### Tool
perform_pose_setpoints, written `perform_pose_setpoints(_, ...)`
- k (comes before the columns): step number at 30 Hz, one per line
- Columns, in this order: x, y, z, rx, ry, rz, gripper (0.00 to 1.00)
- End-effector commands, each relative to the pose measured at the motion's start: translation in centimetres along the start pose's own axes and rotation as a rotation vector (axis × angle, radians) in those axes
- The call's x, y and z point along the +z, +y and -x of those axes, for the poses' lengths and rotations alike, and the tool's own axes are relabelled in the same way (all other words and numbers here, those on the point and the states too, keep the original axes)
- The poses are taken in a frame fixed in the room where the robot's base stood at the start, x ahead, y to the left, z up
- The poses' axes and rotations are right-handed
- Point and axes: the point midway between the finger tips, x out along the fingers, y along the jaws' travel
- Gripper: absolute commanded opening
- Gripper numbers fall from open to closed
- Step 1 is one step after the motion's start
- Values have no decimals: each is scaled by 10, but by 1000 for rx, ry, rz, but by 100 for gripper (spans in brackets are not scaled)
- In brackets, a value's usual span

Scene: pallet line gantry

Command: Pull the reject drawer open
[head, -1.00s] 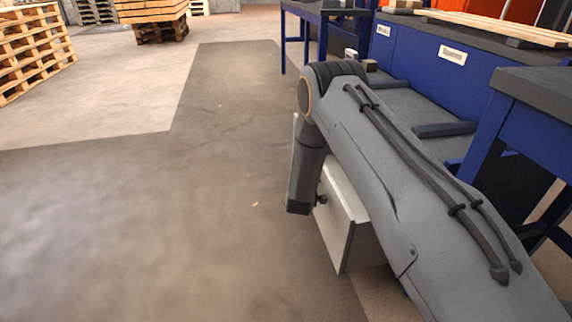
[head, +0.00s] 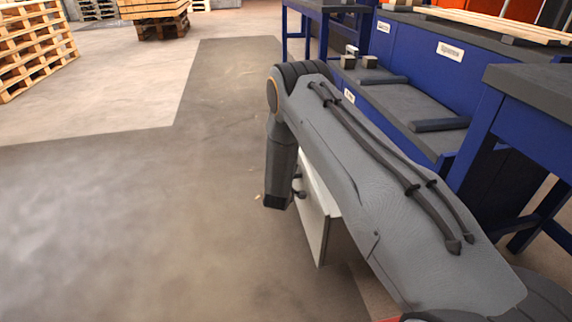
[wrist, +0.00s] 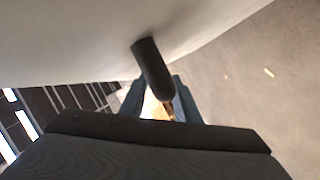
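The reject drawer shows as a pale panel (head: 317,222) low beside the blue line frame, largely hidden behind my arm in the head view. Its front stands out from the frame; how far cannot be told. In the wrist view the pale drawer front (wrist: 70,35) fills the top. A dark round handle bar (wrist: 150,62) crosses between the two blue-grey fingers of my gripper (wrist: 160,103). The fingers sit close on both sides of the bar and appear shut on it. In the head view the fingertips are hidden behind my wrist.
The blue line frame (head: 420,55) with grey top surfaces stands to the right. A blue table (head: 530,95) stands at the right edge. Stacked pallets (head: 35,45) are at the far left. The floor left of my arm is clear.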

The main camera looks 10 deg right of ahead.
Motion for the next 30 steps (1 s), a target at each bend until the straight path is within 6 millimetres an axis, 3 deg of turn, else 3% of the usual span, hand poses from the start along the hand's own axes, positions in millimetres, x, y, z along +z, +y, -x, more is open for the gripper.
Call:
perform_pose_setpoints(11, -1, 0, 4, 0, 1, 1, 32)
perform_pose_setpoints(24, -1, 1, 67, -1, 1, 1, 32)
perform_pose_setpoints(30, 0, 0, 78, -1, 1, 1, 32)
